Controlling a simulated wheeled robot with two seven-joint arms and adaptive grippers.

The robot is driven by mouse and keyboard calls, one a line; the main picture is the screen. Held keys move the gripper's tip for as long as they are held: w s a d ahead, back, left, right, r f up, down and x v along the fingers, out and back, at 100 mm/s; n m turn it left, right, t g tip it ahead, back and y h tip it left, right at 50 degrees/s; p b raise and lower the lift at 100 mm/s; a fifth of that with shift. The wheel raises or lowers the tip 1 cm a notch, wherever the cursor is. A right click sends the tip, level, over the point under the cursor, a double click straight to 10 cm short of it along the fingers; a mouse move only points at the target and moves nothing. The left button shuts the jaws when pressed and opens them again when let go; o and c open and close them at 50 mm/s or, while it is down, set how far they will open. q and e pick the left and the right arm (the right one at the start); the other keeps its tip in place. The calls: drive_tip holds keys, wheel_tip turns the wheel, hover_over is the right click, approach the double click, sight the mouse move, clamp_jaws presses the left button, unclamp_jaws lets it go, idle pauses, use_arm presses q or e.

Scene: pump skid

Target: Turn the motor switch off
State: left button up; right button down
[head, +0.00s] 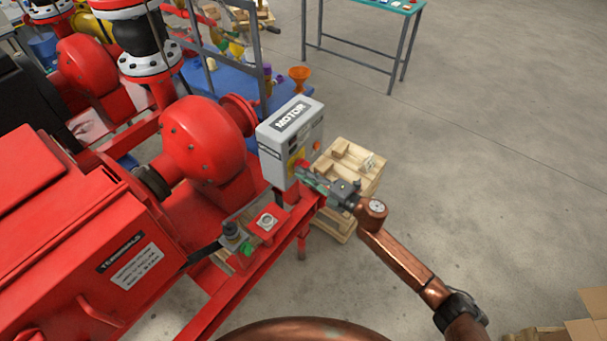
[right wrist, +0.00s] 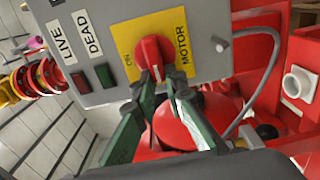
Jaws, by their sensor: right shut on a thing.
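The grey motor box (head: 283,150) stands at the end of the red skid, labelled MOTOR on top. Its red rotary switch knob (right wrist: 150,50) sits on a yellow plate (right wrist: 176,32) marked ON and MOTOR in the right wrist view. My right gripper (head: 307,175) reaches the box face from the right; its green-padded fingers (right wrist: 160,83) are shut on the lower part of the knob. The fingers partly hide the knob, and I cannot tell its exact setting. My left gripper is not in view.
LIVE and DEAD lamps (right wrist: 80,80) are beside the yellow plate. A grey cable (right wrist: 262,75) loops at the box's side. A wooden pallet stack (head: 352,165) stands behind my right gripper. Red pump housing (head: 205,135) is left of the box. Open floor lies to the right.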

drive_tip(key=shift+f, duration=0.1)
drive_tip(key=c, duration=2)
unclamp_jaws()
drive_tip(key=shift+o, duration=0.2)
drive_tip(key=v, duration=1.2)
